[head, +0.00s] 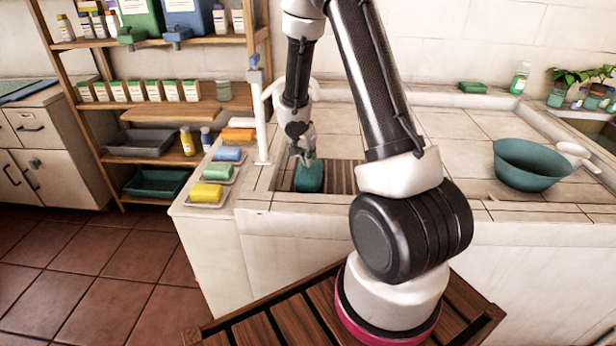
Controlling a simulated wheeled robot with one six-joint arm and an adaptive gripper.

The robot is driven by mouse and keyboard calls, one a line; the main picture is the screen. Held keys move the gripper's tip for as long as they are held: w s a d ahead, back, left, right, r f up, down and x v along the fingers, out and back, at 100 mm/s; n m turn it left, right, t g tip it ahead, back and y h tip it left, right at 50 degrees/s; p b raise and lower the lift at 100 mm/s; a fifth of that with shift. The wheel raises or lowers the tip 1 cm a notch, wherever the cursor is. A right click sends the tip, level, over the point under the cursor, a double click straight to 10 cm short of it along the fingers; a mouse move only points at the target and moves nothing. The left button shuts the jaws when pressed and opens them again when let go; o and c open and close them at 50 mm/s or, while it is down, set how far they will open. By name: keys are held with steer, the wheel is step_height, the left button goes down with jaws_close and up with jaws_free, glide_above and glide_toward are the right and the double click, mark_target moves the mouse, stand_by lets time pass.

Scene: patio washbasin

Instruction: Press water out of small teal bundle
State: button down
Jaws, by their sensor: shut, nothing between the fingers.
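The small teal bundle (309,177) rests on the slatted rack in the basin, a little left of the middle of the head view. My gripper (307,160) points down at the top of the bundle. Its fingers are shut with nothing held between them. The fingertips look to be at or just touching the bundle's top; the exact contact is too small to tell. My arm hides the right part of the basin.
Yellow (206,193), blue (227,154) and orange (238,135) sponges sit on the counter left of the basin. A white tap (262,125) stands close beside my gripper. A teal bowl (530,165) is at right. Wooden shelves (170,114) hold bottles and trays.

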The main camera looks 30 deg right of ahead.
steer(key=shift+s+f, duration=0.1)
steer(key=shift+f, duration=0.6)
stand_by(2.0)
steer(key=shift+r, duration=0.1)
step_height(320, 180, up, 8)
stand_by(0.7)
stand_by(0.5)
